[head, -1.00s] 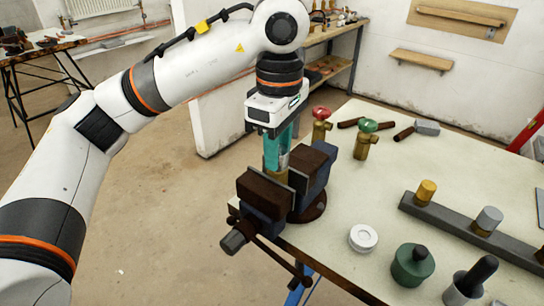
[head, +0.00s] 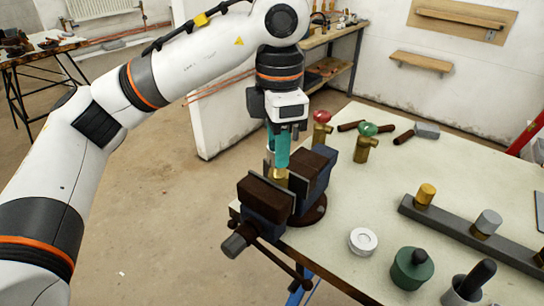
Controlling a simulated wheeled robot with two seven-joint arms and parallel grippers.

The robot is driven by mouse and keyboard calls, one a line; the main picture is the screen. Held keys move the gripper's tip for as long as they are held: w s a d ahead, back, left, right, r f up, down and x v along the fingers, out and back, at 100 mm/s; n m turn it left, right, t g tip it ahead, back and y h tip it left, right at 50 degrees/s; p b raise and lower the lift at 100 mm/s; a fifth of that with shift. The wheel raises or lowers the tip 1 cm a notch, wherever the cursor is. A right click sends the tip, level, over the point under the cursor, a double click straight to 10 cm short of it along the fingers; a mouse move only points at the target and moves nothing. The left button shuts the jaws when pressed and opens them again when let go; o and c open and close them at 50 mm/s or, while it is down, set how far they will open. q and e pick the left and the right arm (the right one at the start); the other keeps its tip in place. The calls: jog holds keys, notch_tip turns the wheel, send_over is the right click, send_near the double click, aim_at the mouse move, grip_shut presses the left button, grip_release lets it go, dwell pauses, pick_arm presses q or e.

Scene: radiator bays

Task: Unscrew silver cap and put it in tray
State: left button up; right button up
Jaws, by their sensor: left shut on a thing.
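My left gripper (head: 278,160) reaches down over the vise (head: 265,195), its teal fingers shut on a small part at the top of a brass fitting (head: 279,175). The fingers hide most of that part; a silvery patch beside them a second ago fits the silver cap. The brass fitting stands upright between the vise jaws, its lower part hidden. Another silver-grey cap (head: 488,221) sits on a dark bar (head: 460,231) at the right, apart from the gripper. I cannot make out a tray for certain. My right gripper is not in view.
A brass cap (head: 426,193) is also on the bar. Red-topped (head: 321,128) and green-topped (head: 366,140) brass valves stand behind the vise. A white ring (head: 363,241) and a green pot (head: 411,267) are at the front. The bench middle (head: 375,190) is clear.

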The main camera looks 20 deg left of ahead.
pick_arm(q)
jog(key=shift+w+d, duration=0.15)
jog(key=shift+d, duration=0.25)
jog(key=shift+r+p, duration=0.55)
jog(key=shift+p, duration=0.15)
jog(key=shift+w+d+r+p, duration=0.15)
jog(key=shift+d+r+p, duration=0.2)
jog(key=shift+r+p, duration=0.3)
jog(key=shift+a+r, duration=0.1)
jog(key=shift+r, duration=0.15)
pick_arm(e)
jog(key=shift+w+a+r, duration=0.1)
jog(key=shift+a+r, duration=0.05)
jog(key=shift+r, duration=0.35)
